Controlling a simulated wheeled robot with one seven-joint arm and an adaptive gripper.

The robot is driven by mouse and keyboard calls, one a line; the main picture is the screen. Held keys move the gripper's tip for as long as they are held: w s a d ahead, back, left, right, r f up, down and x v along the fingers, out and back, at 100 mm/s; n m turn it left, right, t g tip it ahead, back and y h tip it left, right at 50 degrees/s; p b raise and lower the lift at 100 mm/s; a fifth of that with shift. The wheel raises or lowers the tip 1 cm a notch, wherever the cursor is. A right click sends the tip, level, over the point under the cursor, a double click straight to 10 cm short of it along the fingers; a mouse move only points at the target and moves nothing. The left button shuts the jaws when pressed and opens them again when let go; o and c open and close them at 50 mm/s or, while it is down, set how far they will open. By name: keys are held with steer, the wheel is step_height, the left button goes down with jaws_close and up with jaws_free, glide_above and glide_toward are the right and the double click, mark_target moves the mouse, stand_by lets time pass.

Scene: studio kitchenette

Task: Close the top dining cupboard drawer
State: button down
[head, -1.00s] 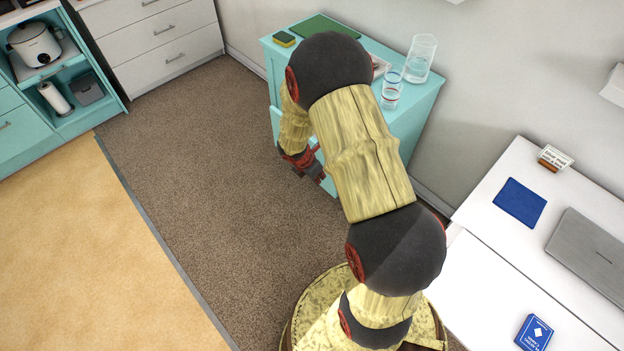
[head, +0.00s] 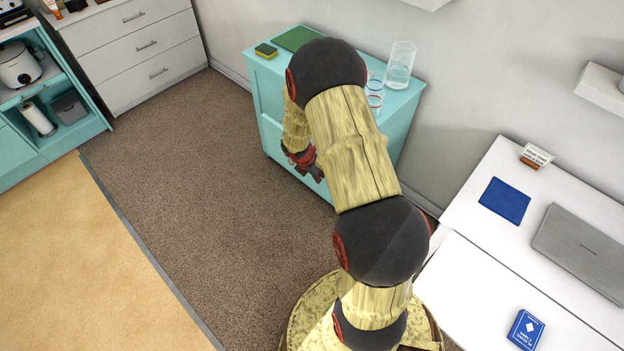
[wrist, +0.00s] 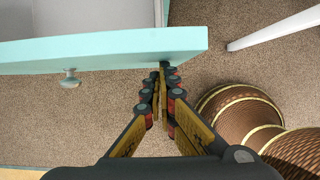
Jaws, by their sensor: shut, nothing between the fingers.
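The teal dining cupboard (head: 398,112) stands against the wall in the head view, partly hidden behind my arm. In the wrist view its drawer stands open: I see the teal drawer front (wrist: 120,50) edge-on from above, a round knob (wrist: 70,78) on its outer face, and part of the pale drawer interior (wrist: 95,9). My gripper (wrist: 163,70) is shut and empty, with its fingertips at the outer face of the drawer front, right of the knob. I cannot tell whether they touch. In the head view my gripper (head: 312,172) is beside the cupboard's front.
A sponge (head: 266,51), a green mat (head: 299,38), a glass jug (head: 400,65) and a glass (head: 375,95) are on the cupboard. Carpet (head: 180,170) left of the cupboard is clear.

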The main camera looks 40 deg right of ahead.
steer(key=d+p, duration=0.3)
steer(key=d, duration=0.4)
steer(key=w+d+p, duration=0.1)
steer(key=d+p, duration=0.3)
steer(key=d, duration=0.3)
steer(key=d+p, duration=0.4)
steer(key=d, duration=0.4)
steer(key=shift+w, duration=0.35)
steer(key=shift+d, duration=0.3)
steer(key=shift+r, duration=0.1)
steer(key=shift+w, duration=0.1)
